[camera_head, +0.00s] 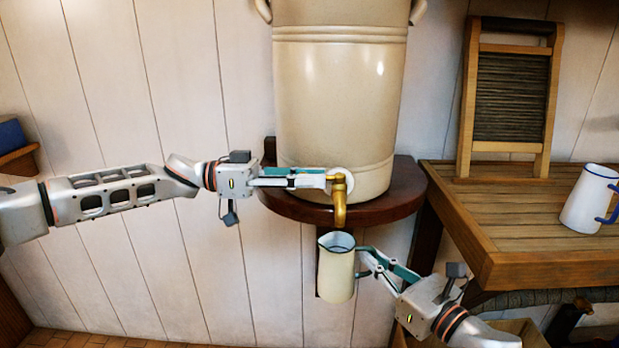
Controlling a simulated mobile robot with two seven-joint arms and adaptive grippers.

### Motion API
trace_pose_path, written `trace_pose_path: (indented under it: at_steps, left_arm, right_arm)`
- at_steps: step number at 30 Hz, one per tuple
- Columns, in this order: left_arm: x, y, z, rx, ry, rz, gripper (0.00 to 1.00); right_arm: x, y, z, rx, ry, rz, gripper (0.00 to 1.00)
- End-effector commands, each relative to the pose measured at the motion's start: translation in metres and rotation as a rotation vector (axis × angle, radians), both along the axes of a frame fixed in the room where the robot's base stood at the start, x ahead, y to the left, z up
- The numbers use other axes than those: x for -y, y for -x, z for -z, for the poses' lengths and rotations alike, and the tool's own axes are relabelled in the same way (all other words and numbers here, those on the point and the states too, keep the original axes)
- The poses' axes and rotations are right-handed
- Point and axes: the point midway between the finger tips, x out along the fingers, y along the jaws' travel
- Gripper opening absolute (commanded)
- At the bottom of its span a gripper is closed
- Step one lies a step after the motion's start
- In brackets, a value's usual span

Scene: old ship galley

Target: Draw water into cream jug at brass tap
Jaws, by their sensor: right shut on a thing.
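The cream jug (336,275) is upright with its dark-rimmed mouth just below the outlet of the brass tap (340,205). My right gripper (362,262) is shut on the jug at its right side and holds it in the air. The tap comes out low on the front of a large cream crock (340,100). My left gripper (325,180) reaches in from the left, its fingertips at the top of the tap, seen edge-on. I cannot tell whether they are open or shut, or touch the tap. No water stream shows, and the jug's contents cannot be made out.
The crock stands on a dark rounded wooden shelf (405,195) on the plank wall. At right, a slatted wooden table (520,215) holds a washboard (512,100) and a white mug with blue trim (588,200). The table's left edge is close to my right gripper.

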Motion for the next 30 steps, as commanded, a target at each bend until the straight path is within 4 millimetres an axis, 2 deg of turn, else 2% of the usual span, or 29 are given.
trace_pose_path:
  at_steps: [3, 6, 20, 30]
  left_arm:
    - [0.0, 0.0, 0.0, 0.0, 0.0, 0.0, 0.25]
    - [0.0, 0.0, 0.0, 0.0, 0.0, 0.0, 0.0]
    - [0.0, 0.003, 0.001, 0.001, 0.001, -0.043, 0.0]
    - [0.002, 0.016, 0.001, -0.002, 0.003, -0.227, 0.0]
  right_arm:
    - [0.0, 0.0, -0.001, 0.002, -0.001, -0.001, 0.0]
    - [0.0, 0.0, -0.001, 0.002, -0.001, -0.001, 0.0]
    - [0.0, 0.0, -0.001, 0.002, -0.001, -0.001, 0.0]
    - [0.0, 0.0, -0.001, 0.002, -0.001, 0.0, 0.0]
